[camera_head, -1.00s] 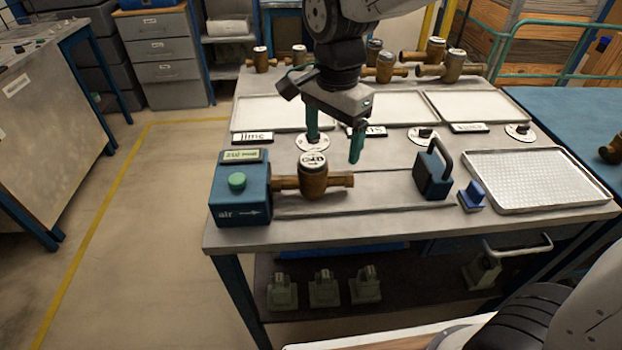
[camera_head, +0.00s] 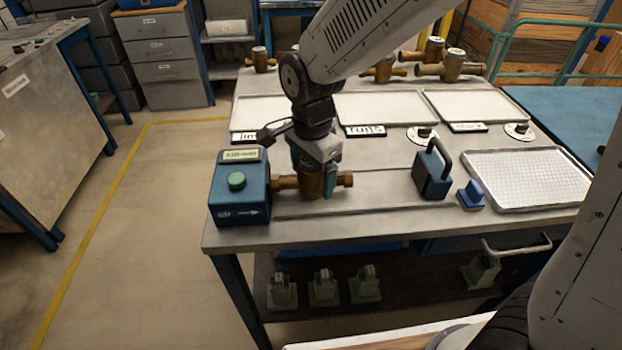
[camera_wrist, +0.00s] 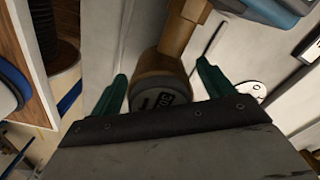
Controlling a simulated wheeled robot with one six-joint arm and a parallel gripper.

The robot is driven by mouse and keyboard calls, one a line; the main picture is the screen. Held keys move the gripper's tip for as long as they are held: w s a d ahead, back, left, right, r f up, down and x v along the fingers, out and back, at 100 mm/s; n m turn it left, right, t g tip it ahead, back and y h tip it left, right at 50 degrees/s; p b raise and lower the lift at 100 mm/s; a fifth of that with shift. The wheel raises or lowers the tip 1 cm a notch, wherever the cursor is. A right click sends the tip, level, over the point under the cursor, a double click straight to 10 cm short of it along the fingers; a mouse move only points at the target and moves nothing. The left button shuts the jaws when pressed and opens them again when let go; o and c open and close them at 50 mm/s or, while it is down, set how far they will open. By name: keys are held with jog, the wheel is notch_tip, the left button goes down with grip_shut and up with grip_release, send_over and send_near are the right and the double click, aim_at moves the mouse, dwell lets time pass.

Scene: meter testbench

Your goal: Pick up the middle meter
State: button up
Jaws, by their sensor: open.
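A brass meter (camera_head: 312,187) with a round dark cap is on the bench beside the blue air unit (camera_head: 238,197), its pipe end reaching toward that unit. My gripper (camera_head: 318,180) is down over this meter. In the wrist view, the meter (camera_wrist: 160,80) sits between the two green fingers of my open gripper (camera_wrist: 162,72), with a visible gap at least on the right side. Several more brass meters stand at the back of the bench, among them one at the left (camera_head: 260,62), one nearer the centre (camera_head: 384,68) and one at the right (camera_head: 453,66). My arm hides part of that row.
White trays (camera_head: 478,104) with label plates lie in front of the back row. A blue block with a black handle (camera_head: 432,175), a small blue piece (camera_head: 471,194) and a textured tray (camera_head: 527,178) are to the right. Below is a shelf with several green fixtures (camera_head: 323,288).

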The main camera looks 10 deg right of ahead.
jog(key=shift+c, duration=0.3)
jog(key=c, duration=1.7)
jog(key=shift+r, duration=0.1)
